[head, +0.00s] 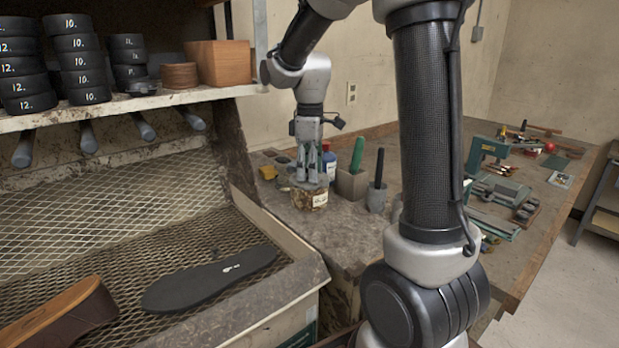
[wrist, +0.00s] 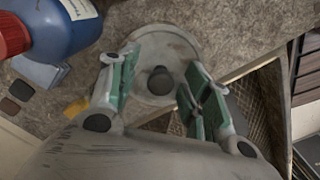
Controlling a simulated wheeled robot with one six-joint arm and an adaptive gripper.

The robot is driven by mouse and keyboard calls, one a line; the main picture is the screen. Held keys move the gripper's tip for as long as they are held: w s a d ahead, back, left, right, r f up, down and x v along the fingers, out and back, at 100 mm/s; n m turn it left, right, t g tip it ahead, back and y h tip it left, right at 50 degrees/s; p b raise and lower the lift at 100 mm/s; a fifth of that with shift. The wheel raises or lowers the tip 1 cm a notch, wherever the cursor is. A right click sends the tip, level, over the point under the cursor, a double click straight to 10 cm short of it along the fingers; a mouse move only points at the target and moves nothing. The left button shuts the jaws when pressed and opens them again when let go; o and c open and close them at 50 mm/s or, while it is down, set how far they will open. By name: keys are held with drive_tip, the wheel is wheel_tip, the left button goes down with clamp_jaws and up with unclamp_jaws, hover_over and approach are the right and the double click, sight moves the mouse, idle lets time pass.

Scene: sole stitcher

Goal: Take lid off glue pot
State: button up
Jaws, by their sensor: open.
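The glue pot (head: 306,199) stands on the workbench, brown and stained with a white label. In the wrist view I look down on its round grey lid (wrist: 157,46) with a dark knob (wrist: 160,80) at the centre. My gripper (head: 313,176) is right above the pot, pointing down. In the wrist view my gripper (wrist: 157,88) is open, with its green-padded fingers on either side of the knob. I see a gap between the knob and each finger. The lid's near edge is partly hidden by my gripper.
A blue bottle with a red cap (wrist: 64,28) stands close by the pot. A holder with a green-handled tool (head: 352,183) and a grey cup with a black-handled tool (head: 376,196) stand to the right. The mesh-floored booth (head: 180,190) with a black sole (head: 205,282) lies left.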

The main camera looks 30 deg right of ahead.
clamp_jaws()
drive_tip(key=shift+r, duration=0.1)
